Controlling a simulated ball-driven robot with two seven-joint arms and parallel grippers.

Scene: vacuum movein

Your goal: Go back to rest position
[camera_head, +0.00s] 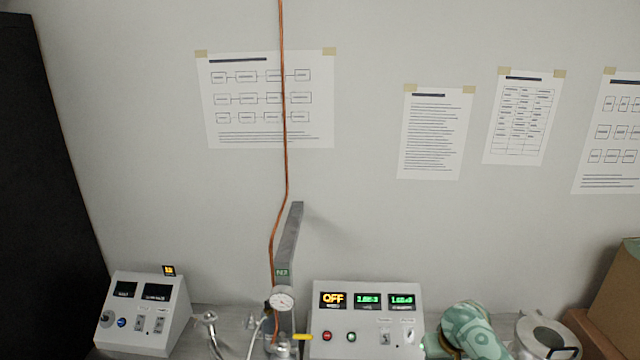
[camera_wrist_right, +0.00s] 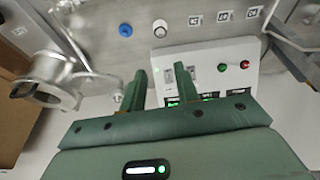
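My right gripper (camera_wrist_right: 162,82) shows in the right wrist view as two dark green fingers with a gap between them. It is open and nothing is held. Behind the fingers is a white control box (camera_wrist_right: 228,52) with a red and a green button; I cannot tell whether the fingers touch it. In the head view, a mint-green section of my right arm shows at the lower right, but its fingers do not. My left gripper is not in view.
In the head view, a control box (camera_head: 366,295) reads OFF, beside a round gauge (camera_head: 282,300) and a copper tube (camera_head: 284,150). Another instrument box (camera_head: 145,313) stands left. A metal flanged part (camera_head: 535,335) and cardboard box (camera_head: 618,300) are right.

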